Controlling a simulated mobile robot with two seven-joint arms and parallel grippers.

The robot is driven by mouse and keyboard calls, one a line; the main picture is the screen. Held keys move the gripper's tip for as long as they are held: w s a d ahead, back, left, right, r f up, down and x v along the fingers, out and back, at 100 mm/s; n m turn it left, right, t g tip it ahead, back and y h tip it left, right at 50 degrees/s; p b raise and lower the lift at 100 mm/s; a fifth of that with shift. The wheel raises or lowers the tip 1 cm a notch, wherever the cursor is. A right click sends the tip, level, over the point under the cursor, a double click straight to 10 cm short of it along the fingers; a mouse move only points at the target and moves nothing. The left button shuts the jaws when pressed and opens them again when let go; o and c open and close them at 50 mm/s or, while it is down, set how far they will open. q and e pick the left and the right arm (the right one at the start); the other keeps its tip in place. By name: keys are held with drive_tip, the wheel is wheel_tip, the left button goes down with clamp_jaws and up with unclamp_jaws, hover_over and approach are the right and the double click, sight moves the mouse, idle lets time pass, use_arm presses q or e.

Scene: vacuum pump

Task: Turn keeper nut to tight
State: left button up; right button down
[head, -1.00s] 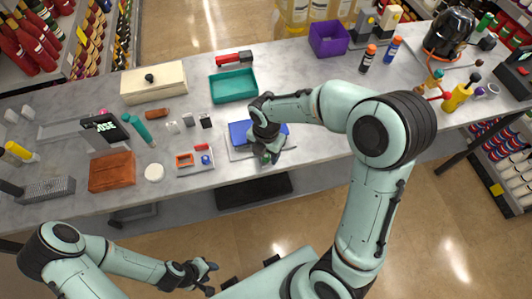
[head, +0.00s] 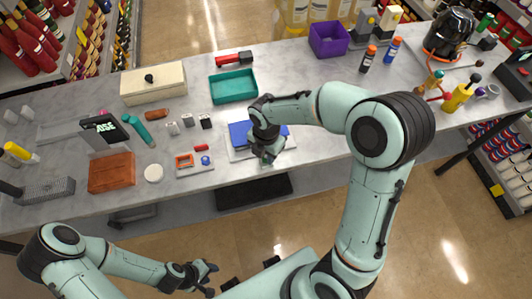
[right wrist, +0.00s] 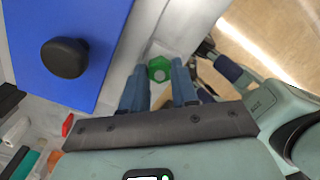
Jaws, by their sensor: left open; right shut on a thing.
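A green six-sided nut (right wrist: 159,69), which I take as the keeper nut, shows in the right wrist view between the fingertips of my right gripper (right wrist: 159,84). It sits at a light grey edge beside a blue plate (right wrist: 105,18) with a black knob (right wrist: 65,57). In the head view my right gripper (head: 267,158) reaches down at the front of the blue plate (head: 239,132) and mostly hides the nut. My right gripper is shut on the nut. My left gripper (head: 207,276) is open and empty, low in front of the table.
To the left lie a small tray with an orange frame (head: 184,161), a white disc (head: 153,173) and a brown box (head: 111,172). A teal tray (head: 234,87) stands behind the blue plate. The table's front edge is close to my right gripper.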

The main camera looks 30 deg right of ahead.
drive_tip(key=m+b, duration=0.1)
drive_tip(key=m, duration=0.5)
drive_tip(key=m+b, duration=0.1)
drive_tip(key=m, duration=0.4)
drive_tip(key=m+b, duration=0.1)
drive_tip(key=m, duration=0.5)
drive_tip(key=shift+m, duration=0.3)
use_arm(q)
drive_tip(key=s+f+b, duration=0.1)
drive_tip(key=s+f, duration=0.2)
drive_tip(key=f, duration=0.2)
drive_tip(key=shift+s+f, duration=0.2)
use_arm(e)
drive_tip(key=m, duration=0.5)
drive_tip(key=shift+m, duration=0.4)
drive_tip(key=c, duration=0.9)
unclamp_jaws()
drive_tip(key=shift+o, duration=0.2)
